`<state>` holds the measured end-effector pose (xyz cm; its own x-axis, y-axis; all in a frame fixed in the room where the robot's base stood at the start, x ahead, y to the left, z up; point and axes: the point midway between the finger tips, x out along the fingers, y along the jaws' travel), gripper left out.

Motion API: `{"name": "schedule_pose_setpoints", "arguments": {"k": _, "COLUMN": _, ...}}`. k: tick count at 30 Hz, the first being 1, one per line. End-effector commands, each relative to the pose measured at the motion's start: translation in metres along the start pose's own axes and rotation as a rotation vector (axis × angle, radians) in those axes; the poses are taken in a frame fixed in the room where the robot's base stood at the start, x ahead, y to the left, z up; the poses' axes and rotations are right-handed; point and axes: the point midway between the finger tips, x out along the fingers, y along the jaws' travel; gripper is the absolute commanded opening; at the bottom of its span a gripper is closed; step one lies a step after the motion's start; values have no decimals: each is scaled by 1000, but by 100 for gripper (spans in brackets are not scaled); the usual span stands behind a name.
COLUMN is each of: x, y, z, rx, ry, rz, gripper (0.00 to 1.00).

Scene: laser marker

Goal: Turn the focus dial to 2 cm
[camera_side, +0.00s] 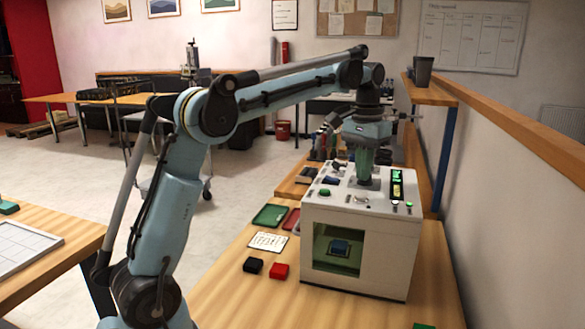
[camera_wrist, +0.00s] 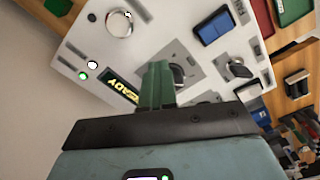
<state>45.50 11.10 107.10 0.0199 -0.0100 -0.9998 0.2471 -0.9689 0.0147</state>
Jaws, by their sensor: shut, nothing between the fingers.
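The white laser marker (camera_side: 385,245) stands on the wooden bench, with its controls on the top panel. My gripper (camera_side: 366,178) points down over the panel in the side view, its green fingers shut and empty. In the wrist view my gripper (camera_wrist: 157,68) covers part of a dark knob (camera_wrist: 179,73) on a grey plate, right beside the fingers; I cannot tell whether they touch. A round silver dial (camera_wrist: 119,23) is farther up and left. Another knob with a grey plate (camera_wrist: 236,69) is to the right. I cannot read any scale or tell which is the focus dial.
The panel also has a lit display (camera_wrist: 123,86), lit buttons (camera_wrist: 92,65) and a blue block-like part (camera_wrist: 214,27). A blue piece (camera_side: 340,247) sits behind the front window. Black (camera_side: 253,265) and red (camera_side: 279,270) blocks and a green tray (camera_side: 270,215) lie left of the machine.

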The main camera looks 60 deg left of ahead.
Motion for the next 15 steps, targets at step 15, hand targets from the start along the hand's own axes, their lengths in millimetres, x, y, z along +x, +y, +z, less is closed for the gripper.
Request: {"name": "schedule_pose_setpoints", "arguments": {"k": 15, "x": 10, "y": -24, "z": 0, "rx": -25, "ry": -20, "rz": -21, "gripper": 0}}
